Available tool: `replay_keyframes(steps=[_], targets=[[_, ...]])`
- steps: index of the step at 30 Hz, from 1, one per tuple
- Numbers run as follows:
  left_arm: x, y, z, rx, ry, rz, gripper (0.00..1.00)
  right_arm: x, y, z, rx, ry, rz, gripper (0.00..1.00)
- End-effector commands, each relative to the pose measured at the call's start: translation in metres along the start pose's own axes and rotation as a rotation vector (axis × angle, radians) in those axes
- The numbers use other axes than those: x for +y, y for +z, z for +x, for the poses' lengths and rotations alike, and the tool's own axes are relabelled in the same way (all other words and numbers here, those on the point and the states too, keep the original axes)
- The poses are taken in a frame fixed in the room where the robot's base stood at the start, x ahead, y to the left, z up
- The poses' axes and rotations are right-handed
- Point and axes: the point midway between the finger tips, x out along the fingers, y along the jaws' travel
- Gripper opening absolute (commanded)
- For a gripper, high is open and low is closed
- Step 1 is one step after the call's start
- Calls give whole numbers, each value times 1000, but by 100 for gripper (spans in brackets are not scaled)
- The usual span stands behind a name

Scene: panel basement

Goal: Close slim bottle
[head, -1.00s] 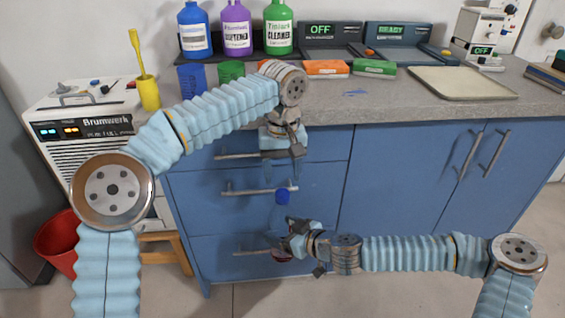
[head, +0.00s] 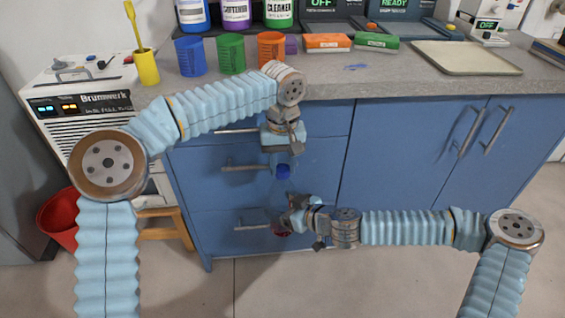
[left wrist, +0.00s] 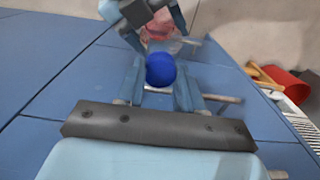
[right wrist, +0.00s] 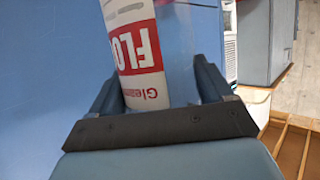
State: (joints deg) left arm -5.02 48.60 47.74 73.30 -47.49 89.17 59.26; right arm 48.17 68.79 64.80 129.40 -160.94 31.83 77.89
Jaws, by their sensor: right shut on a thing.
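The slim bottle has a white and red label and shows large in the right wrist view (right wrist: 135,50). My right gripper (head: 288,217) is shut on its body, low in front of the blue drawers. A blue cap (head: 283,171) sits above the bottle, in line with it; the neck between them cannot be made out. My left gripper (head: 283,160) points down over the cap from above. In the left wrist view the cap (left wrist: 160,70) lies between the two open fingers, close to both. The bottle's lower part is mostly hidden by my right gripper in the head view.
Blue drawers with bar handles (head: 245,168) stand close behind both grippers. The grey counter (head: 390,84) above holds several cups, boxes and a tray (head: 465,57). A red bucket (head: 58,218) and wooden stool (head: 165,228) stand at the left. The floor in front is clear.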

Motion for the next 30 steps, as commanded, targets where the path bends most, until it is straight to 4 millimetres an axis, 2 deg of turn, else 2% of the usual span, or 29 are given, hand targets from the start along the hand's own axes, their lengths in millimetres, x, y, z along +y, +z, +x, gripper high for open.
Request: replay_keyframes(steps=[1, 3, 4, 9, 17, 25, 30], targets=[[0, 0, 0, 0, 0, 0, 11, 0, 0, 0, 1, 0, 0, 0], [0, 0, 0, 0, 0, 0, 0, 0, 0, 0, 1, 0, 0, 0], [0, 0, 0, 0, 0, 0, 39, 0, 0, 0, 1, 0, 0, 0], [0, 0, 0, 0, 0, 0, 61, 0, 0, 0, 1, 0, 0, 0], [0, 0, -2, 1, 0, 0, 61, 0, 0, 0, 1, 0, 0, 0], [0, 0, -34, 3, 1, -2, 61, 0, 0, 0, 1, 0, 0, 0], [0, 0, -45, 2, 0, 0, 61, 0, 0, 0, 1, 0, 0, 0]])
